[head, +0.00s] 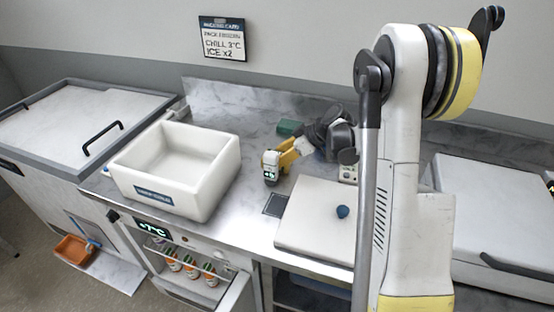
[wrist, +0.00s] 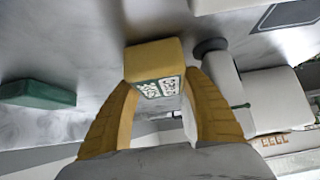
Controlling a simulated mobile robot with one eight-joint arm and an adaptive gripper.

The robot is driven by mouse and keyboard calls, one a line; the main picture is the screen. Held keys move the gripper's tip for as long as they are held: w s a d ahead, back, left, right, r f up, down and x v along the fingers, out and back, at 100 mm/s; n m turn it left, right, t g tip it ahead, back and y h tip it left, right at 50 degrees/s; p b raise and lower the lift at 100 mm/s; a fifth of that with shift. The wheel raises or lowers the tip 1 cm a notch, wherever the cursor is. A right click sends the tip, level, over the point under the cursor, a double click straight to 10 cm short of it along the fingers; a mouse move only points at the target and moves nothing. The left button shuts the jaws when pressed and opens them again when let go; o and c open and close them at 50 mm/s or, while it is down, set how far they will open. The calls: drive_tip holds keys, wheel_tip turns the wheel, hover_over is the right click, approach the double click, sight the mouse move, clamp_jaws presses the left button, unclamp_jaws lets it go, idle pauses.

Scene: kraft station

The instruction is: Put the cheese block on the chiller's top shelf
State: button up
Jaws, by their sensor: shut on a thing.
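The cheese block (head: 270,166) is a small yellow block with a white and green label. My gripper (head: 284,157) is shut on it above the steel counter, right of the white bin. In the wrist view the block (wrist: 153,60) sits between the tips of the two ochre fingers (wrist: 160,85), label facing the camera. The chiller (head: 153,228) is under the counter, with a lit display reading about +7°C. Its front looks open, and several orange-and-white jars (head: 190,270) stand inside behind a wire rail. Its top shelf is only partly visible.
A white bin (head: 214,184) stands on the counter above the chiller. A green block (head: 290,127) lies behind my gripper. A pale board (head: 310,222) with a blue knob is at right.

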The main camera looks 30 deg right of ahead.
wheel_tip(320, 180, up, 4)
drive_tip(key=shift+r+p, duration=0.25)
drive_tip(key=shift+p, duration=0.8)
drive_tip(key=s+d+r+p, duration=0.3)
drive_tip(key=s+d+r, duration=0.3)
drive_tip(key=d, duration=0.3)
drive_tip(key=shift+s+d+r, duration=0.15)
drive_tip(key=shift+s+d, duration=0.15)
drive_tip(key=shift+d, duration=0.05)
